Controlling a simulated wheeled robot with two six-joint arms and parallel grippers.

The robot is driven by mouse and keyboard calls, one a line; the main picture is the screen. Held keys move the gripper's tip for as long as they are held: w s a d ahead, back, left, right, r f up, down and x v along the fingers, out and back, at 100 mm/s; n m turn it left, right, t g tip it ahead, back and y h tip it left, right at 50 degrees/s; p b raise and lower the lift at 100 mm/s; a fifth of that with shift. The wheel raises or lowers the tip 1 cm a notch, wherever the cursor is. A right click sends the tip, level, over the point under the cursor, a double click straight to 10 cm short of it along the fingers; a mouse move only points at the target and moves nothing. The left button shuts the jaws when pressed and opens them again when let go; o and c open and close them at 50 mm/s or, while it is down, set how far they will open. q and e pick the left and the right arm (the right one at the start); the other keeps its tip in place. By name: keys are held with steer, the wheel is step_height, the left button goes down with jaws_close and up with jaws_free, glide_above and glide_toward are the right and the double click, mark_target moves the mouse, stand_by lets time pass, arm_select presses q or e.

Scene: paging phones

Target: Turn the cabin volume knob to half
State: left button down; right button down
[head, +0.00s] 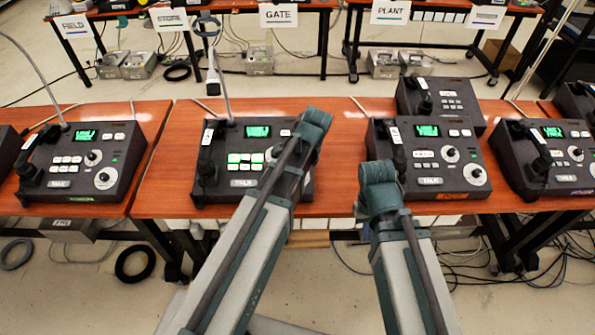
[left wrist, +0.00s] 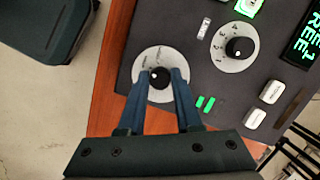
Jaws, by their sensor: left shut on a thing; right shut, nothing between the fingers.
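In the left wrist view a black round knob (left wrist: 158,77) sits on a white dial (left wrist: 157,55) near the console edge. My left gripper (left wrist: 162,90) is shut on this knob, one blue finger on each side. The dial's small print is not readable, and the fingers cover part of it. In the head view my left arm crosses the right side of the middle console (head: 221,183) and hides its knobs. My right gripper (head: 378,175) is at the front of the console to the right; its fingertips are hard to make out, and nothing shows held.
A second knob (left wrist: 240,47) on its own white dial is close by, with two white buttons and green indicator bars. Similar consoles stand to the left (head: 83,160) and right (head: 443,160). A black handset (head: 206,160) stands on the middle console's left side.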

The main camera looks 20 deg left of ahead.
stand_by(0.3)
arm_select(q)
steer(key=c, duration=0.6)
jaws_free()
steer(key=shift+r, duration=0.1)
steer(key=w+p+v, duration=0.1)
steer(key=p+v, duration=1.2)
steer(key=shift+s+r, duration=0.35)
steer(key=shift+s, duration=0.15)
steer(key=shift+d, duration=0.1)
steer(key=shift+s, duration=0.1)
steer(key=s+d+n+g+h, duration=0.1)
steer(key=s+d+n, duration=0.4)
steer(key=s, duration=0.8)
steer(key=d, duration=0.2)
steer(key=shift+s+d+f+n, duration=0.3)
steer(key=shift+s+d+n, duration=0.1)
